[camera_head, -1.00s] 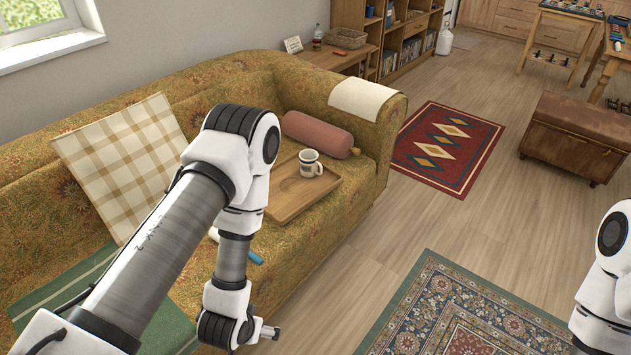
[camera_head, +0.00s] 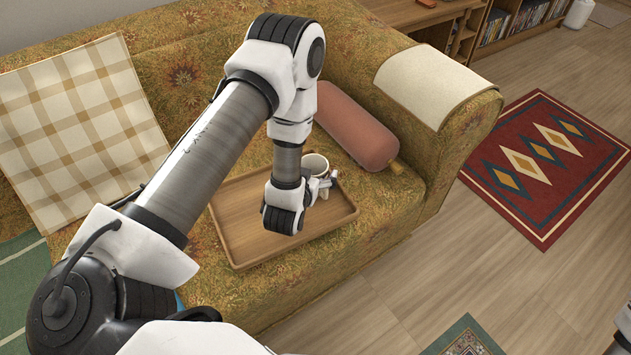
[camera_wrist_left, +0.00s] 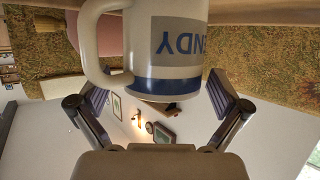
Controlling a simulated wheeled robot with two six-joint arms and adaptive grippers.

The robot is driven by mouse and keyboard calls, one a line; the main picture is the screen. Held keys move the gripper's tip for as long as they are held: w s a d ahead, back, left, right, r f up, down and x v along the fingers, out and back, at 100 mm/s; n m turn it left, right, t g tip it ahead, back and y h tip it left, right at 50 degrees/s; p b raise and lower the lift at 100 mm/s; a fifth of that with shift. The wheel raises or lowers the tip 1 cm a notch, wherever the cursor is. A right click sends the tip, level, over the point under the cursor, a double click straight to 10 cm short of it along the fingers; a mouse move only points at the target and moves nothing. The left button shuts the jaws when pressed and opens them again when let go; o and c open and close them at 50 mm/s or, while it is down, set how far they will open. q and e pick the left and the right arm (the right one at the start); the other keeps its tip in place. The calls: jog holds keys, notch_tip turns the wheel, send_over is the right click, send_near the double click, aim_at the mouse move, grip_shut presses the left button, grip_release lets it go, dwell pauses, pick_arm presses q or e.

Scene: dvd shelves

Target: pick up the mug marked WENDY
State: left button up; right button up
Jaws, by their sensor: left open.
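The white mug (camera_head: 315,162) stands on the wooden tray (camera_head: 229,243) on the sofa, partly hidden behind my left gripper (camera_head: 323,187). In the left wrist view the mug (camera_wrist_left: 165,45) appears upside down and fills the top middle. It has a blue band, a grey panel with the letters "ENDY" partly showing, and a handle on the picture's left. My right gripper is out of view.
A reddish bolster (camera_head: 355,127) lies just behind the mug on the sofa (camera_head: 362,245). A plaid cushion (camera_head: 80,130) leans at the left. A cream cloth (camera_head: 433,85) covers the sofa arm. Floor and a red rug (camera_head: 547,165) lie to the right.

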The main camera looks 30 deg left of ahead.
pick_arm(q)
jog(key=shift+w+a+f, duration=0.2)
jog(key=shift+w, duration=0.2)
jog(key=c, duration=1.3)
jog(key=shift+c, duration=0.2)
jog(key=shift+r, duration=0.2)
